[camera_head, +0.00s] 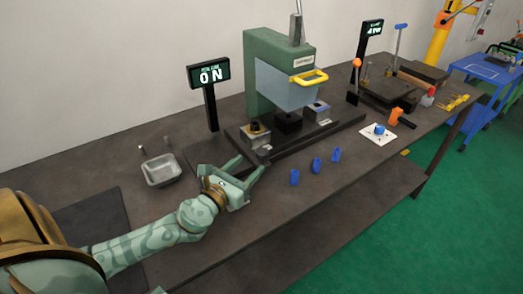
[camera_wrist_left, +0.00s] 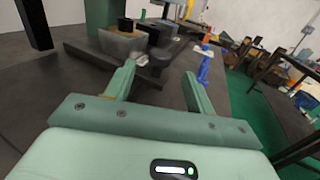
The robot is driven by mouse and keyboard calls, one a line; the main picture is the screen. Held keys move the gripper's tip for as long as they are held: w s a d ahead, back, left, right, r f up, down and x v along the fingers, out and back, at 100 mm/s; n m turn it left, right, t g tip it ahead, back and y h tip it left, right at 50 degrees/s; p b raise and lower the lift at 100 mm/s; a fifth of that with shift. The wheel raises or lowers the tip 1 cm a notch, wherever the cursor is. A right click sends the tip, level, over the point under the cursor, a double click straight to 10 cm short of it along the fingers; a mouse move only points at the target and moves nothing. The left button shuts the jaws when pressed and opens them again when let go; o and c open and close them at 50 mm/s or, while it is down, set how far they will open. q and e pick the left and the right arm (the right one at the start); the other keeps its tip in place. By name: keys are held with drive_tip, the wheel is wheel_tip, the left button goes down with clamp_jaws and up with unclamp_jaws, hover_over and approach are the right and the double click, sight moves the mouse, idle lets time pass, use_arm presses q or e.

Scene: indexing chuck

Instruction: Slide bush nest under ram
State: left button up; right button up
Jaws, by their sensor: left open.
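A green press (camera_head: 268,52) stands on the bench with a grey guard (camera_head: 285,88) and a yellow handle (camera_head: 308,78) in front of its ram. On its dark slide base, one grey nest block (camera_head: 257,138) with a dark top sits left of the middle, and another with a blue top (camera_head: 317,108) sits at the right. A black block (camera_head: 288,121) stands between them. Which one is the bush nest I cannot tell. My left gripper (camera_head: 252,169) is open, its fingers pointing at a dark round knob (camera_head: 264,151) before the left nest. The knob shows between the fingertips in the left wrist view (camera_wrist_left: 158,63).
Several blue bushes (camera_head: 316,165) stand on the bench to the right of my gripper. A metal tray (camera_head: 162,170) lies at left. A white card (camera_head: 378,132) with a blue piece lies further right.

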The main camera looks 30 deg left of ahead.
sight(258, 156)
use_arm(q)
drive_tip(key=w, duration=0.6)
drive_tip(key=shift+w, duration=0.85)
use_arm(e)
drive_tip(key=shift+w+a+f, duration=0.15)
drive_tip(key=shift+a, duration=0.2)
use_arm(q)
drive_tip(key=shift+c, duration=0.2)
clamp_jaws()
drive_tip(key=w+d, duration=0.1)
drive_tip(key=w, duration=0.2)
drive_tip(key=w+d+b, duration=0.1)
drive_tip(key=w+d, duration=0.1)
drive_tip(key=w, duration=0.2)
drive_tip(key=w+d, duration=0.1)
drive_tip(key=w, duration=0.3)
drive_tip(key=shift+w+d+f+b, duration=0.2)
drive_tip(key=shift+d+b, duration=0.1)
drive_tip(key=shift+d, duration=0.1)
drive_tip(key=shift+w+d, duration=0.2)
drive_tip(key=shift+w, duration=0.15)
drive_tip(key=shift+r, duration=0.3)
use_arm(e)
drive_tip(key=shift+s+d+f, duration=0.2)
drive_tip(key=shift+d+f, duration=0.05)
drive_tip(key=shift+f, duration=0.45)
